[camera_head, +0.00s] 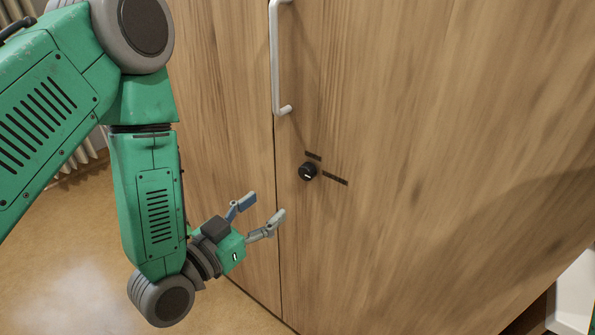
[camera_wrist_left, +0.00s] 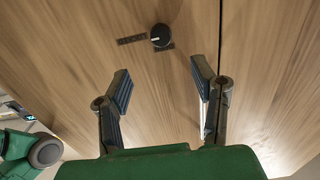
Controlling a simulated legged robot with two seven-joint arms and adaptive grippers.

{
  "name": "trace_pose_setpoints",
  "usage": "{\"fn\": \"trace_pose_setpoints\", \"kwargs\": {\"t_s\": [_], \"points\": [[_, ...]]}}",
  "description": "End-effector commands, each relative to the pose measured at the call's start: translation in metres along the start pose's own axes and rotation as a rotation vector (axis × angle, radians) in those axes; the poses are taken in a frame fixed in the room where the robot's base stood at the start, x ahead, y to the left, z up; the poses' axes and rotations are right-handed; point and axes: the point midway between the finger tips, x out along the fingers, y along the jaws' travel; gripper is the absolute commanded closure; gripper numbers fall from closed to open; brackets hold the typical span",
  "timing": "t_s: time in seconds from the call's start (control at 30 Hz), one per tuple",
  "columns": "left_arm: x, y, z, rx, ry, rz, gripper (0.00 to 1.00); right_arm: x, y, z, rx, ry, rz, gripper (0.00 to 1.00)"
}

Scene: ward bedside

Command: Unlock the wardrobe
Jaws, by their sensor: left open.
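The wooden wardrobe (camera_head: 430,120) stands in front of me with its doors closed. A round black lock knob (camera_head: 307,171) with a light pointer line sits on the right door, near the seam and below the white handle (camera_head: 276,60). Two dark marks lie beside the knob, one above it and one to its right. The knob also shows in the left wrist view (camera_wrist_left: 160,36), beyond the fingertips. My left gripper (camera_head: 262,209) is open and empty, lower left of the knob and apart from it. In the left wrist view its fingers (camera_wrist_left: 162,86) are spread with wood behind them.
A radiator (camera_head: 88,150) stands at the left behind my arm. The tan floor (camera_head: 75,255) is clear at lower left. A white object (camera_head: 572,295) is at the lower right, beside the wardrobe. The door face around the knob is free.

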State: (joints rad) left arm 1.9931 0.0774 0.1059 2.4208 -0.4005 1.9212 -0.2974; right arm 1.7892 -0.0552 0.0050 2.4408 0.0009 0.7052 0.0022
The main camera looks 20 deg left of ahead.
Motion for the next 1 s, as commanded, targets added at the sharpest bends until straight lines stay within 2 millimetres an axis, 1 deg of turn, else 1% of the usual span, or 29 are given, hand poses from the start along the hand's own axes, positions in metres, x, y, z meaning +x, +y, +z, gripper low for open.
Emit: {"fn": "trace_pose_setpoints", "kwargs": {"t_s": [0.17, 0.4, 0.6, 0.7, 0.8, 1.0], "points": [[0.031, -0.005, 0.001, -0.005, 0.004, 0.000, 0.48, -0.004, 0.001, 0.000, 0.002, -0.001, 0.001, 0.60], [0.080, -0.016, 0.004, -0.015, 0.004, -0.003, 0.48, -0.008, 0.001, 0.000, 0.001, -0.001, 0.001, 0.60], [0.110, -0.017, 0.005, -0.017, 0.003, -0.003, 0.48, -0.011, 0.000, -0.001, 0.000, 0.000, 0.000, 0.60], [0.119, -0.015, 0.005, -0.014, 0.002, -0.002, 0.48, -0.011, 0.000, -0.001, 0.000, 0.000, 0.000, 0.60], [0.124, -0.013, 0.005, -0.013, 0.000, -0.001, 0.48, -0.011, 0.000, -0.001, 0.000, 0.000, 0.000, 0.60], [0.125, -0.011, 0.005, -0.012, -0.001, -0.002, 0.48, -0.011, 0.000, -0.001, 0.001, 0.000, 0.000, 0.60]]}}
